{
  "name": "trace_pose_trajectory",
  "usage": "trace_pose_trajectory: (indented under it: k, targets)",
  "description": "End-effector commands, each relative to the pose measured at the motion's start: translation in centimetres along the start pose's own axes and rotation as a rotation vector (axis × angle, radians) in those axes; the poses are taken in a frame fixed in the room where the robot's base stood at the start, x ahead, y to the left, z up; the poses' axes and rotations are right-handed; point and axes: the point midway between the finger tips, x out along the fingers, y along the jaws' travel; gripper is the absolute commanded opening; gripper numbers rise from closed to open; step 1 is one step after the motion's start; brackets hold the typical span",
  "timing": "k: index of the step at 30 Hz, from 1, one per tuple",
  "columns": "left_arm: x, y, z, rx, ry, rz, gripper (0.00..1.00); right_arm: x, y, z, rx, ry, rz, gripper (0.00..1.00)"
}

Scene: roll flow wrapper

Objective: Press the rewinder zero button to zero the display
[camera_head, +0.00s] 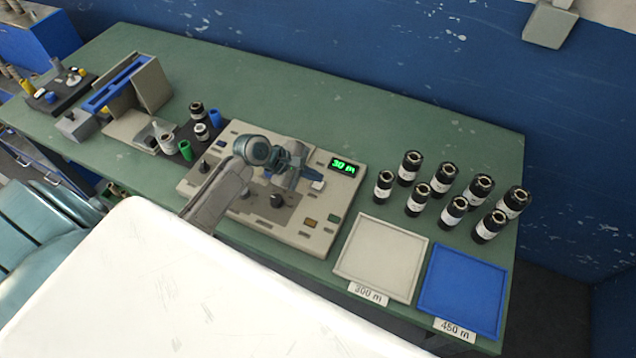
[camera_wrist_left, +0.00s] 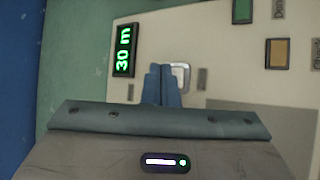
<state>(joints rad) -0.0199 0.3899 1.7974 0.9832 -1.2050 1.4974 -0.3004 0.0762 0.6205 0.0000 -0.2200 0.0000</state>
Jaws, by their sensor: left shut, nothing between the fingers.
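The rewinder (camera_head: 265,215) is a beige panel on the green bench. Its black display (camera_head: 345,165) reads "30 m" in green, and the display also shows in the left wrist view (camera_wrist_left: 123,50). A pale square button (camera_head: 318,185) sits beside the display; the left wrist view shows this button (camera_wrist_left: 184,75) partly hidden by my fingers. My left gripper (camera_head: 309,174) is shut and empty, its blue-grey fingertips (camera_wrist_left: 161,70) at the button's edge. I cannot tell whether they touch it. The button's label is not readable. My right gripper is out of view.
An orange button (camera_head: 310,223) and a green button (camera_head: 331,218) are on the panel's near right. A pale tray (camera_head: 384,226) and a blue tray (camera_head: 462,252) lie to the right, with several black rolls (camera_head: 411,168) behind them. The back of the bench is clear.

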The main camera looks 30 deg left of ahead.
Motion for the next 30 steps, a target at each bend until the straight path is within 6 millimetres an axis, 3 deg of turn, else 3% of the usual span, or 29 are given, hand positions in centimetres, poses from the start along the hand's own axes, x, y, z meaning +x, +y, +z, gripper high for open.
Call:
trace_pose_trajectory:
  k: [30]
  targets:
    - [0.64,-0.47,-0.46,0.0,0.0,0.0,0.0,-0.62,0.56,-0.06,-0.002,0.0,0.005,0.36]
